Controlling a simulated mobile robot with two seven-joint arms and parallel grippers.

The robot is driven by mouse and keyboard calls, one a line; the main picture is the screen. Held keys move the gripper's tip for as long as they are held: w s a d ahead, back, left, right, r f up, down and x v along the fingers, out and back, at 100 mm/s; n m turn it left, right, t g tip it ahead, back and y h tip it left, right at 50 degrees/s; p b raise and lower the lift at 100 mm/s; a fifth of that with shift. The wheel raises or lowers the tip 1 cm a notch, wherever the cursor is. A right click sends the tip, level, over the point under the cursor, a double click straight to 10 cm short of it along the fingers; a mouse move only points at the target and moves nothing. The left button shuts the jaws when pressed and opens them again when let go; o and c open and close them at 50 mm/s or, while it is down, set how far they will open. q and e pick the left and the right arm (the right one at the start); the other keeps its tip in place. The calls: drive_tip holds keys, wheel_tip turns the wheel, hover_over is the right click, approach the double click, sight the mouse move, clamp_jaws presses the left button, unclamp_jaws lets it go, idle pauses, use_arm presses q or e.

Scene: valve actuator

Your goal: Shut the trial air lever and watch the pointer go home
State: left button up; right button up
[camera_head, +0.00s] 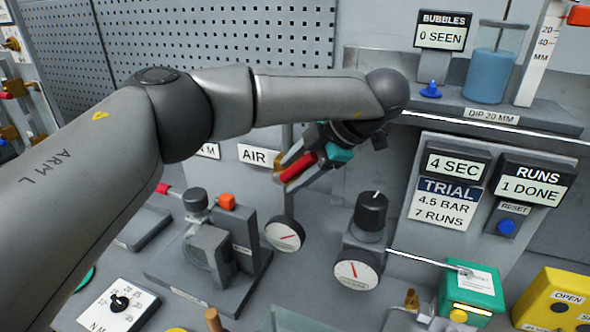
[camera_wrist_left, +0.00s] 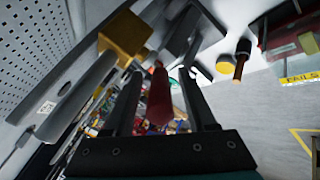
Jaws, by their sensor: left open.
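A red lever (camera_head: 299,168) shows beside the AIR label (camera_head: 259,156) in the head view. My left gripper (camera_head: 289,167) is at it, with its jaws open. In the left wrist view the red lever (camera_wrist_left: 160,98) lies between the two dark fingers (camera_wrist_left: 160,76), with gaps that look narrow. A brass valve body (camera_wrist_left: 125,38) is just beyond the left finger. A white dial gauge (camera_head: 285,234) below the lever has a red pointer. A second dial (camera_head: 355,270) has a red pointer standing near upright. Which pointer belongs to the actuator is unclear. My right gripper is out of view.
A black regulator knob (camera_head: 371,211) stands right of the gripper. A grey actuator block (camera_head: 210,248) with an orange button is below my arm. The trial panel (camera_head: 446,202) and a RUNS display (camera_head: 533,187) reading 1 DONE are at the right. A beaker (camera_head: 489,76) stands behind.

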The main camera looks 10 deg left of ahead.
use_arm(q)
drive_tip(key=p+v, duration=0.1)
drive_tip(key=v, duration=1.4)
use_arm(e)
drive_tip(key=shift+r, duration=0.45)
use_arm(q)
drive_tip(key=shift+d, duration=0.1)
drive_tip(key=shift+c, duration=0.4)
